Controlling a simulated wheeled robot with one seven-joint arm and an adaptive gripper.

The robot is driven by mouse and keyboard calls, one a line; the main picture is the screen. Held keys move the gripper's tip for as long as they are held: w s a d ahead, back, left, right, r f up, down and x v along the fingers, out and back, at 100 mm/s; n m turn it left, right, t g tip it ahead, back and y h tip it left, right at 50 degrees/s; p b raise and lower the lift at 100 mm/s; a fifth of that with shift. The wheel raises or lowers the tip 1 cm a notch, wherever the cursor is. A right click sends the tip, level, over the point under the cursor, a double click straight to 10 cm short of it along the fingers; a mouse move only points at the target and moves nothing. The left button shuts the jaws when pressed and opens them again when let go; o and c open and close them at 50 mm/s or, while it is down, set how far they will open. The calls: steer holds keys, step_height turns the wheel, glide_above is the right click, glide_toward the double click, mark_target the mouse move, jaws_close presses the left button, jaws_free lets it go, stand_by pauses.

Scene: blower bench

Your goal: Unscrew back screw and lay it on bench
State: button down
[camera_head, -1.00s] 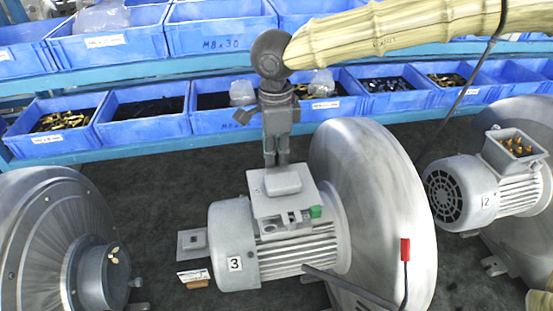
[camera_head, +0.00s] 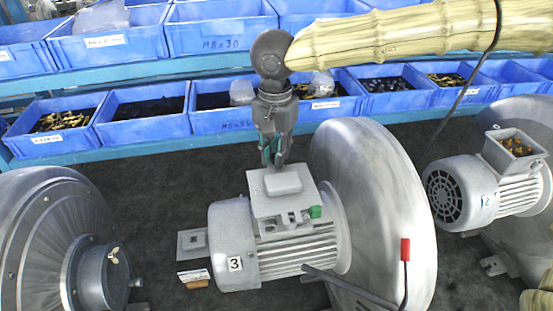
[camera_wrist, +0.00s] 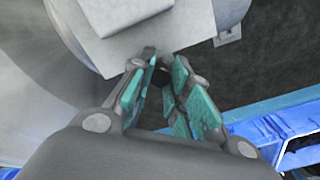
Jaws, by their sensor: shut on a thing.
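The blower motor marked 3 (camera_head: 235,264) stands at the centre of the head view, with a box on top (camera_head: 297,203). My gripper (camera_head: 273,162) points down at the back edge of that box. In the wrist view my gripper (camera_wrist: 160,73) has its green-padded fingers closed around a small dark screw (camera_wrist: 161,78). The screw is right beside the box edge (camera_wrist: 118,32); I cannot tell whether it still sits in its hole. In the head view the fingers hide the screw.
The large round blower housing (camera_head: 385,205) rises just right of my gripper. Blue bins (camera_head: 145,116) line the back. Another blower (camera_head: 60,235) stands at left, another motor (camera_head: 460,193) at right.

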steer(key=n, duration=0.2)
steer(key=shift+n, duration=0.4)
steer(key=c, duration=1.6)
jaws_free()
steer(key=shift+c, duration=0.2)
steer(key=m, duration=1.2)
steer(key=shift+m, duration=0.3)
steer(key=m, duration=1.2)
steer(key=shift+m, duration=0.3)
